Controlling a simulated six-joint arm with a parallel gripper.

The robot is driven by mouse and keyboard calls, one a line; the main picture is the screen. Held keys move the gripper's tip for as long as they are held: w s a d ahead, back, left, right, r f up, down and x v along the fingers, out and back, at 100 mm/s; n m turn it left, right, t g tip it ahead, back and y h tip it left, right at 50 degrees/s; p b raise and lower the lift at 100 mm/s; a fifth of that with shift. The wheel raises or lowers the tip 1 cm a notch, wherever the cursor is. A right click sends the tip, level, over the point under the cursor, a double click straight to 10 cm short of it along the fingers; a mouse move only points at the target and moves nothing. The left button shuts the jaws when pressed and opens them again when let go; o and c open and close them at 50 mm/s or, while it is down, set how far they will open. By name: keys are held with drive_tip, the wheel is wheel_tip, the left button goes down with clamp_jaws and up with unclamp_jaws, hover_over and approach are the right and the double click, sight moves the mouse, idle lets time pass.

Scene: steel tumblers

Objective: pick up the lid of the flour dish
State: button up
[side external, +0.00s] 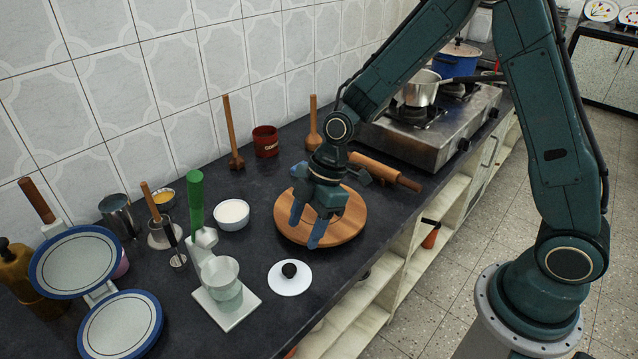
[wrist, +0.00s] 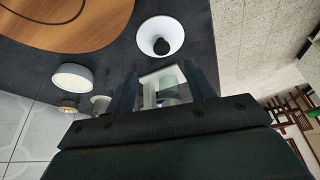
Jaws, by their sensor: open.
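The lid is a white disc (side external: 288,289) with a black knob, lying knob up on the dark counter in front of the round wooden board. The lid also shows near the top middle of the wrist view (wrist: 147,36). The flour dish is a small white bowl (side external: 231,214) with white contents, uncovered, left of the board; it appears at left in the wrist view (wrist: 72,78). My gripper (side external: 307,228) is open and empty above the board, fingers pointing down, up and to the right of the lid. Its fingers also show in the wrist view (wrist: 160,76), apart from the lid.
The wooden board (side external: 347,233) lies under my gripper. A green-handled press (side external: 196,200) on a white base stands left of the lid, close by. Blue-rimmed plates (side external: 120,325) stand further left. A rolling pin (side external: 385,171) and the stove (side external: 430,133) are behind. The counter's front edge is near the lid.

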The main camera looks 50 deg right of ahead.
sight(290, 267)
drive_tip(key=shift+x, duration=2.15)
drive_tip(key=shift+x, duration=2.55)
drive_tip(key=shift+s, duration=0.15)
drive_tip(key=c, duration=1.1)
